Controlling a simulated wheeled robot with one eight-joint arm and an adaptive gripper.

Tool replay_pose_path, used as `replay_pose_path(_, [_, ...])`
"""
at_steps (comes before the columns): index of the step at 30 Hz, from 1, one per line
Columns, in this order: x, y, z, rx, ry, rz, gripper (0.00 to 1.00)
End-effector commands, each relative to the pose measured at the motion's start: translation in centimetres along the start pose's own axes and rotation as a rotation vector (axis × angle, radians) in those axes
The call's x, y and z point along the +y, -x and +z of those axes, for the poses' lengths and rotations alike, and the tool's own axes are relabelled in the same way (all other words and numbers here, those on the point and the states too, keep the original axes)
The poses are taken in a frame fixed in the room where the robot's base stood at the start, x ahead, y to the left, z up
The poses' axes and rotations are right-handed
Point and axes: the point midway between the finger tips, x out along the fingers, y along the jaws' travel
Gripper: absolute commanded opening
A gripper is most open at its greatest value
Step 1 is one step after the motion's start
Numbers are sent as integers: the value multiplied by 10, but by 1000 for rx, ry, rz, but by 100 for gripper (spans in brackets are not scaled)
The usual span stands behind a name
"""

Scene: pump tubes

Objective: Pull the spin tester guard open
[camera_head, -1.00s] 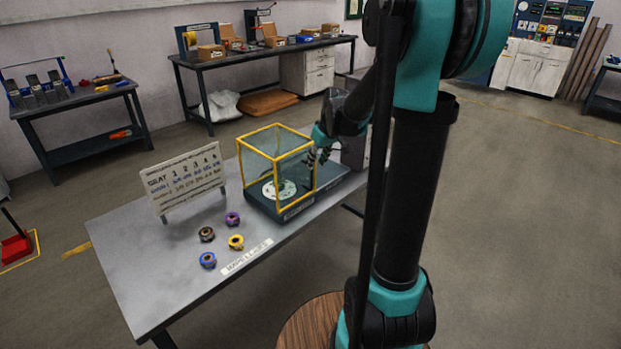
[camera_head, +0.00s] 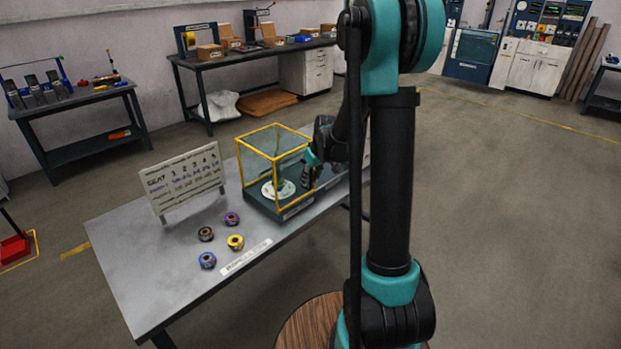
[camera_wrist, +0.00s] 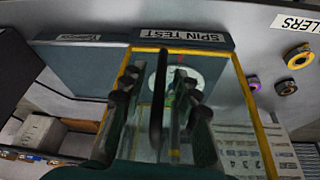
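The spin tester guard (camera_head: 262,143) is a clear box with a yellow frame. It stands over a white disc (camera_head: 279,189) on the dark tester base (camera_head: 297,207). My gripper (camera_head: 309,176) is at the guard's right side in the head view. In the wrist view my gripper (camera_wrist: 155,85) is open, its two dark fingers apart. A dark upright bar (camera_wrist: 157,95), which looks like the guard's handle, shows between them with a gap on each side. The guard (camera_wrist: 250,115) spreads behind the fingers, below the SPIN TEST label (camera_wrist: 183,36). Contact cannot be told.
Several coloured rollers, one of them yellow (camera_head: 235,242), lie on the table (camera_head: 140,275) left of the tester. A white seat chart (camera_head: 185,183) stands behind them. A dark unit beside the tester is partly hidden by my arm. The table's front left is clear.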

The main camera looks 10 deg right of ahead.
Motion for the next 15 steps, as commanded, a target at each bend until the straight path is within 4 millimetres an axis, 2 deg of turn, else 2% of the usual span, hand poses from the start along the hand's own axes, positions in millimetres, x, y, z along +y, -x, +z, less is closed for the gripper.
replay_pose_path(1, [0, 0, 0, 0, 0, 0, 31])
replay_pose_path(9, [0, 0, 0, 0, 0, 0, 0])
replay_pose_path(15, [0, 0, 0, 0, 0, 0, 0])
